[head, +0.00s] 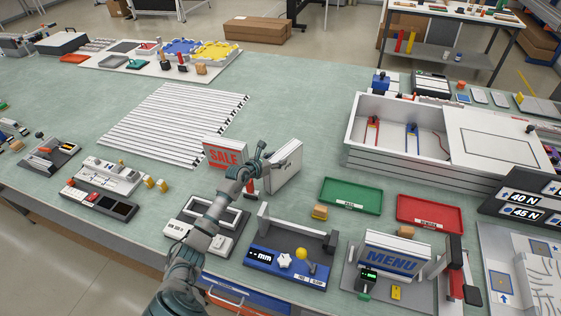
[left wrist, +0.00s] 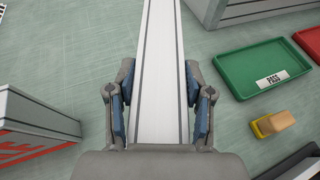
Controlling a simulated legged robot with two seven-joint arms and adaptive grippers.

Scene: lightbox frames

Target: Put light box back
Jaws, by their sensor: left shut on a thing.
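A white light box (head: 288,165) with dark edge trim stands upright near the middle of the table. My left gripper (head: 262,160) is shut on it. In the left wrist view the fingers (left wrist: 159,85) lie on either side of the box's narrow white edge (left wrist: 161,40). I cannot tell whether its bottom touches the table. A light box with red SALE lettering (head: 223,153) stands just left of the gripper. A light box with blue MENU lettering (head: 392,252) stands in a grey fixture at the front right. My right gripper is not in view.
A green PASS tray (head: 350,196) and a red tray (head: 430,213) lie right of the held box. A large white open case (head: 395,157) stands behind them. A blue gauge fixture (head: 288,262) is in front. A striped white panel (head: 170,122) lies back left.

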